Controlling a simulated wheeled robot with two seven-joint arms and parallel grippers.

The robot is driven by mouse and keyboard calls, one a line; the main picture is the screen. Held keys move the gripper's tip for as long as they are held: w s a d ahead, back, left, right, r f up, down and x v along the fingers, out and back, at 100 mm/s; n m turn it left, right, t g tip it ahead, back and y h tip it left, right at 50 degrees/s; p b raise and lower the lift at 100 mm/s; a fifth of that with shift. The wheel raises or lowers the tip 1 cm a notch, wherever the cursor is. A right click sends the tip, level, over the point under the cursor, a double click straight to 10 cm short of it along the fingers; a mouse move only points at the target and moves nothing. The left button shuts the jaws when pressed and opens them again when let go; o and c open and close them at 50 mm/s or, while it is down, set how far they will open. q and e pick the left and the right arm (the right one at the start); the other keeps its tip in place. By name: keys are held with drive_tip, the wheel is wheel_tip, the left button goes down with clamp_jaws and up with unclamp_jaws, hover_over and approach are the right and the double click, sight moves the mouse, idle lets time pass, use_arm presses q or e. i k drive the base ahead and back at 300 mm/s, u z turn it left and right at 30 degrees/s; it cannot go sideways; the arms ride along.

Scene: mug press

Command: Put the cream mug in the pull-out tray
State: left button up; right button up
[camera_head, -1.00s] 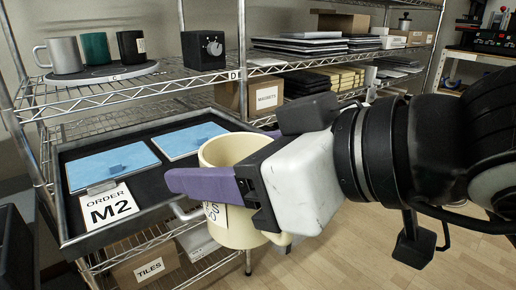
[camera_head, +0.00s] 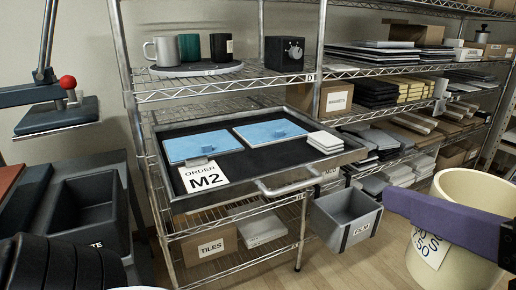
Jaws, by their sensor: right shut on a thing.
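The cream mug (camera_head: 452,268) is at the lower right of the head view, with a paper tag on its side, and is cut off by the frame edges. The purple fingers of my right gripper (camera_head: 408,206) are shut on it and hold it clear of the shelf, right of and nearer than the tray. The pull-out tray (camera_head: 262,161) is black with a metal rim and front handle, and sticks out from the wire rack. It holds two blue panels (camera_head: 201,145), a white stack (camera_head: 325,142) and an "ORDER M2" card (camera_head: 205,181).
A grey bin (camera_head: 345,217) hangs below and right of the tray handle. A mug press (camera_head: 57,117) with a red knob stands at the left. Several mugs (camera_head: 190,48) sit on the shelf above. The tray's near middle is bare.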

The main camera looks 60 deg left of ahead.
sight(285, 162)
drive_tip(key=k, duration=0.65)
drive_tip(key=u, duration=1)
drive_tip(key=i, duration=1.65)
